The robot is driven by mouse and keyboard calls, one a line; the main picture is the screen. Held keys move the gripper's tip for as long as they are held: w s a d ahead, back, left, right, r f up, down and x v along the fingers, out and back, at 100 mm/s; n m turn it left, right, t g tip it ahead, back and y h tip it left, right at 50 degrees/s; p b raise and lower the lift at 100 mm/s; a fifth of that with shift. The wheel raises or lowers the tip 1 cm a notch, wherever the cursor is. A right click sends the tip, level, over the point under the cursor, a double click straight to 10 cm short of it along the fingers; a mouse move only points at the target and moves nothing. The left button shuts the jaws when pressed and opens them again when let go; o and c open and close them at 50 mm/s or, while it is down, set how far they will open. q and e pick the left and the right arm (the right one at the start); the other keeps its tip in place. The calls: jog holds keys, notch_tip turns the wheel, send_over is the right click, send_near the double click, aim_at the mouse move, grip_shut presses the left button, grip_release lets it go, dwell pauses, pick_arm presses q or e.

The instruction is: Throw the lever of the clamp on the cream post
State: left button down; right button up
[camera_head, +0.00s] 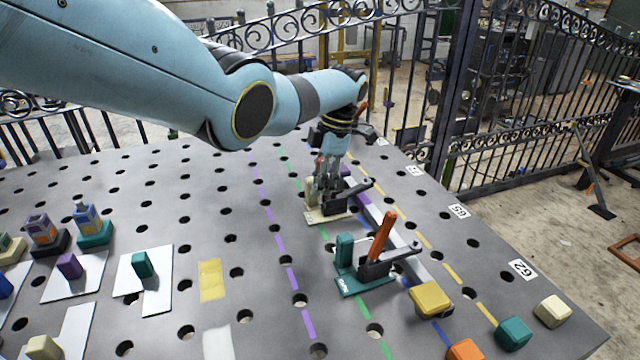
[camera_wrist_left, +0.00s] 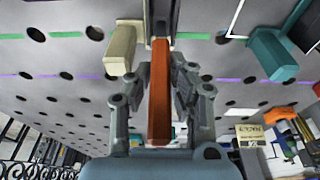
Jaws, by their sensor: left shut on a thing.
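The clamp with the cream post (camera_head: 312,190) stands on a cream base (camera_head: 322,216) on the perforated grey table. Its post also shows in the left wrist view (camera_wrist_left: 122,48). My left gripper (camera_head: 327,178) reaches down over this clamp from above. In the left wrist view, its fingers (camera_wrist_left: 160,85) are shut around the clamp's orange-red lever (camera_wrist_left: 160,110), which runs between them toward the palm. In the head view the gripper hides most of that lever, so its exact tilt is hard to tell. My right gripper is not in view.
A teal clamp (camera_head: 345,252) with a raised orange lever (camera_head: 383,236) stands close by, nearer the camera. Yellow (camera_head: 431,299), teal (camera_head: 514,332), orange and cream blocks sit at the near right. Bottles (camera_head: 88,218) and small blocks on white plates stand left. A scroll gate (camera_head: 545,90) stands behind.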

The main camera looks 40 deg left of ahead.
pick_arm(q)
jog(key=c, duration=1.5)
grip_release()
jog(key=v, duration=1.2)
jog(key=shift+w, duration=0.1)
jog(key=shift+c, duration=0.5)
